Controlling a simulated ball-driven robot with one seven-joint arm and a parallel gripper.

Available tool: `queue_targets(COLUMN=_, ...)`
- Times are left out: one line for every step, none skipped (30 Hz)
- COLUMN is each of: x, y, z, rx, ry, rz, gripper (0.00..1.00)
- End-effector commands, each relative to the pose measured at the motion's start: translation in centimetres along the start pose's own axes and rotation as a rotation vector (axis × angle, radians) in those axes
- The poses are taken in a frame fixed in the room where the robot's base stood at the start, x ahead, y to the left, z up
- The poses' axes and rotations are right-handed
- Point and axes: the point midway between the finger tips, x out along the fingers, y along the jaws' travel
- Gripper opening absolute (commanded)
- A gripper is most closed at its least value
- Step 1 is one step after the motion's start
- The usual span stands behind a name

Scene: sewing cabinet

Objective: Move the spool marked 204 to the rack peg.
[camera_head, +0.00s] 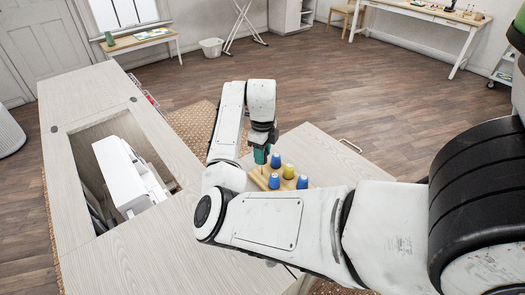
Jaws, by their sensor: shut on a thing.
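My gripper (262,147) points down over the left part of a wooden rack (257,181). It is shut on a small teal-green thing (261,157), which looks like a spool. The teal-green thing is just above or on a peg at the rack's left side; I cannot tell if they touch. Two blue spools (275,160) (274,181), a yellow spool (289,171) and another blue spool (302,182) sit on the rack. No number can be read on any spool, so the mark 204 does not show. My arm hides the rack's near edge.
The rack stands on a pale wooden cabinet leaf (335,168). To the left, a white sewing machine (128,175) sits in the cabinet's recess. My arm crosses the near right. The cabinet top (120,262) at the near left is clear.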

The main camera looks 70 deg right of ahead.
Motion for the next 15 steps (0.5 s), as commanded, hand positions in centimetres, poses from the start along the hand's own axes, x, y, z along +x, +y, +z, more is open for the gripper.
queue_targets(x=-0.07, y=0.00, z=0.03, rx=0.000, ry=-0.001, rz=-0.001, gripper=0.10)
queue_targets(x=-0.11, y=0.00, z=0.02, rx=0.000, ry=-0.001, rz=0.000, gripper=0.10)
queue_targets(x=-0.08, y=0.00, z=0.02, rx=0.000, ry=0.000, rz=0.000, gripper=0.10)
queue_targets(x=-0.05, y=0.00, z=0.01, rx=0.000, ry=0.000, rz=0.000, gripper=0.10)
queue_targets(x=0.00, y=0.00, z=0.01, rx=0.000, ry=0.000, rz=0.000, gripper=0.10)
queue_targets(x=0.07, y=0.00, z=0.01, rx=0.000, ry=0.000, rz=0.000, gripper=0.10)
queue_targets(x=0.14, y=-0.01, z=0.00, rx=0.000, ry=0.000, rz=0.000, gripper=0.10)
queue_targets(x=0.22, y=-0.01, z=0.00, rx=0.000, ry=0.000, rz=0.000, gripper=0.10)
queue_targets(x=0.33, y=-0.01, z=0.00, rx=0.000, ry=0.000, rz=0.000, gripper=0.10)
queue_targets(x=0.41, y=-0.01, z=-0.01, rx=0.000, ry=0.000, rz=0.000, gripper=0.10)
queue_targets(x=0.50, y=-0.01, z=-0.01, rx=0.000, ry=0.000, rz=0.000, gripper=0.10)
queue_targets(x=0.61, y=-0.01, z=-0.01, rx=0.000, ry=0.000, rz=0.000, gripper=0.10)
queue_targets(x=0.69, y=-0.02, z=-0.01, rx=0.000, ry=0.000, rz=0.000, gripper=0.10)
queue_targets(x=0.78, y=-0.02, z=-0.01, rx=0.000, ry=0.000, rz=-0.001, gripper=0.10)
queue_targets(x=0.88, y=-0.02, z=-0.01, rx=0.000, ry=0.000, rz=-0.001, gripper=0.10)
